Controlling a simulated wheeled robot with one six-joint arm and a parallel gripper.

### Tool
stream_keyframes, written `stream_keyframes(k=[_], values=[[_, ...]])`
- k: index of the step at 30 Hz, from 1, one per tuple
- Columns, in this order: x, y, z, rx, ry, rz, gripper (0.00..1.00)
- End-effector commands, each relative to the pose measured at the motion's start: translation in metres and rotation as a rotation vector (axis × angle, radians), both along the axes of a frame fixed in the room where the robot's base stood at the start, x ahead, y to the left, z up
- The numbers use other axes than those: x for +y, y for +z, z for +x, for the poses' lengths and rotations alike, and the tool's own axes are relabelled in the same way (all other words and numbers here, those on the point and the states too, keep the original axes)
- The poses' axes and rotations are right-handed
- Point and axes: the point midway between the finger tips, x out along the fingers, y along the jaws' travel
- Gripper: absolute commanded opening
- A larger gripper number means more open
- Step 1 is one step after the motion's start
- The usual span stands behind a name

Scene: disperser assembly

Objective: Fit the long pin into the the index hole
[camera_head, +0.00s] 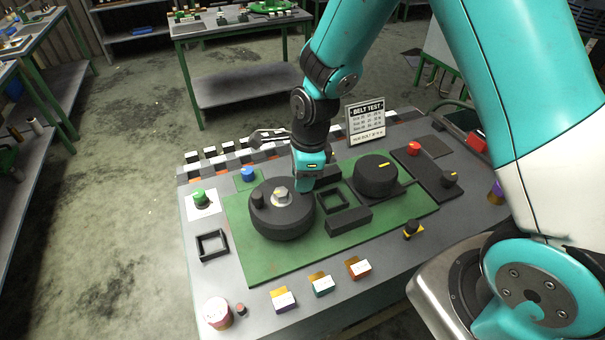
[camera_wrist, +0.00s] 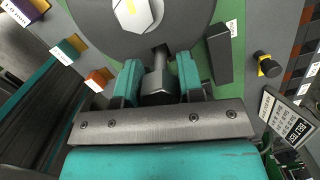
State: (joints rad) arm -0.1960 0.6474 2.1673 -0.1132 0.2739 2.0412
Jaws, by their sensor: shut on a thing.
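My gripper (camera_head: 308,186) is above the green board, at the right rim of a large black disc (camera_head: 280,226). In the wrist view its teal fingers (camera_wrist: 160,82) are shut on the long pin (camera_wrist: 158,80), a dark piece with a thick head and a narrower shaft. The shaft points up the picture to the rim of the disc (camera_wrist: 150,45); I cannot tell whether it touches. A pale hex piece (camera_head: 282,197) sits at the disc's centre and also shows in the wrist view (camera_wrist: 137,12). I cannot make out the index hole.
A smaller black drum (camera_head: 376,178), an open square frame (camera_head: 337,199) and a dark block (camera_head: 348,221) stand right of the disc. A "BELT TEST" sign (camera_head: 366,122) stands behind. Several labelled blocks line the front; green (camera_head: 200,196) and blue (camera_head: 248,174) knobs are left.

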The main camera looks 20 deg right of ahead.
Motion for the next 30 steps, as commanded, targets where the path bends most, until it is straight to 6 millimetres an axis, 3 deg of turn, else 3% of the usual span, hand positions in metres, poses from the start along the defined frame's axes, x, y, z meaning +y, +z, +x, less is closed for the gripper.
stream_keyframes(k=[30], values=[[0.0,-0.026,0.0,-0.001,0.0,0.0,0.05]])
